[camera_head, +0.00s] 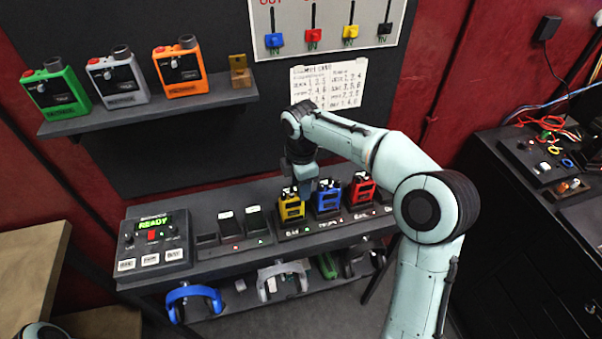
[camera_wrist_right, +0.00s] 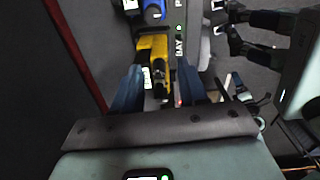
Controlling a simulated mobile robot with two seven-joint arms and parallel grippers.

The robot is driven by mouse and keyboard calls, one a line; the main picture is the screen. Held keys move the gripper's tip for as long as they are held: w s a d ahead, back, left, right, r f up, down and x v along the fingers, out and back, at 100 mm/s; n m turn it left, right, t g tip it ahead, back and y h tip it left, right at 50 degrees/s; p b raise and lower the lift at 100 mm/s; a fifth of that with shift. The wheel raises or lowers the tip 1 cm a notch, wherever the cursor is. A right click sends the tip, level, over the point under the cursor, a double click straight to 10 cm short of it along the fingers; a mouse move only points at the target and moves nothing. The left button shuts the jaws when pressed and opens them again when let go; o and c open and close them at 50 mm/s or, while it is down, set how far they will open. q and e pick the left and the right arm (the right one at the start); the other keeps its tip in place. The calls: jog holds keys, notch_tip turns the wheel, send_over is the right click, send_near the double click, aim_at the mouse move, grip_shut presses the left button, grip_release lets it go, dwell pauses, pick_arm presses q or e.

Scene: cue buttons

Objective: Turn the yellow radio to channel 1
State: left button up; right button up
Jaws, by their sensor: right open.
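The yellow radio (camera_head: 291,207) stands in a dock on the console shelf, left of a blue radio (camera_head: 327,199) and a red radio (camera_head: 361,191). My right gripper (camera_head: 304,188) reaches down from above, over the yellow radio's top and partly hiding it. In the right wrist view the yellow radio (camera_wrist_right: 153,62) lies ahead between the two open fingers of my right gripper (camera_wrist_right: 165,88). I cannot tell whether a finger touches it. The channel knob's setting is too small to read. The left gripper does not show.
A paper chart (camera_head: 328,86) hangs behind my arm.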

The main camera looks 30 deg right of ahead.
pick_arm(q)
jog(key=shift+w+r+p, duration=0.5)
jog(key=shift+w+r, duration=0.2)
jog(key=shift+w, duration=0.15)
pick_arm(e)
notch_tip(320, 180, up, 13)
jog(key=shift+s, duration=0.15)
jog(key=shift+a, duration=0.1)
